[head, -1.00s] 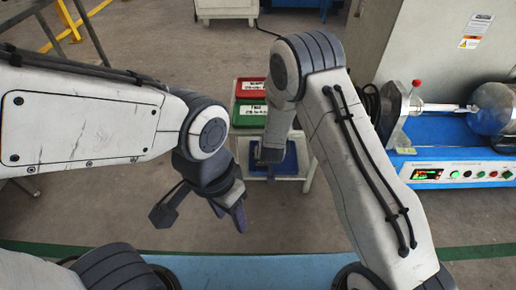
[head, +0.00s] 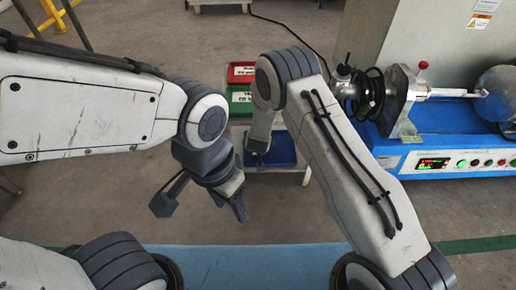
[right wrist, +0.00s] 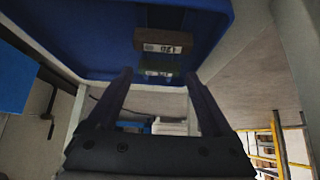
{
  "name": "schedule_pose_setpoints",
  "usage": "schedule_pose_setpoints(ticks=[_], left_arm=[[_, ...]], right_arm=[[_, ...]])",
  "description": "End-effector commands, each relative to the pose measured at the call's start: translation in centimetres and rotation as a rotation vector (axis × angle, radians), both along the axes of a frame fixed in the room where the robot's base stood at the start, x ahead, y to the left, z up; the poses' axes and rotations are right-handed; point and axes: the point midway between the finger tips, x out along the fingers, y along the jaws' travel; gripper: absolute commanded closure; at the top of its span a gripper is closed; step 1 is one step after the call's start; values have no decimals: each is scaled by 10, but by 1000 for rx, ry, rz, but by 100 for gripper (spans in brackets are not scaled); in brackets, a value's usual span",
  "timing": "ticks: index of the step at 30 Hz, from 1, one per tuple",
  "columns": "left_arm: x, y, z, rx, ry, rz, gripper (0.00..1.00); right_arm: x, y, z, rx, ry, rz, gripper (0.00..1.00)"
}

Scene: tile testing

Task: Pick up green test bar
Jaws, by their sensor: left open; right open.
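A dark green bar (right wrist: 158,68) lies on the blue tray (right wrist: 80,40) in the right wrist view, beside a brown bar (right wrist: 163,42) with a white label. My right gripper (right wrist: 159,76) is open, its fingertips at either side of the green bar in the picture; I cannot tell the gap in depth. My left gripper (head: 203,203) is open and empty over the floor, left of the tray.
A red bin (head: 240,72) and a green bin (head: 240,103) stand behind the blue tray on a white stand (head: 232,130). A blue testing machine (head: 470,158) with a control panel stands at right.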

Motion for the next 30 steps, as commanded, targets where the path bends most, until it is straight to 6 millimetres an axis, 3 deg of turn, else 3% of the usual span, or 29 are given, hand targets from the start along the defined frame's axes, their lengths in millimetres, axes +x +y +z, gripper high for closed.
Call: schedule_pose_setpoints(ticks=[3, 11, 13, 17, 30], left_arm=[[0, 0, -10, 0, 0, 0, 50], [0, 0, -9, 0, 0, 0, 50], [0, 0, -9, 0, 0, 0, 50], [0, 0, -9, 0, 0, 0, 50], [0, 0, 1, 0, 0, 0, 50]], right_arm=[[7, -1, -11, -1, 0, -1, 15], [8, -3, -10, 0, 1, -3, 15], [8, -3, -10, 0, 1, -3, 34], [8, -3, -10, 0, 1, -3, 84], [1, -3, 0, -1, 0, -3, 84]])
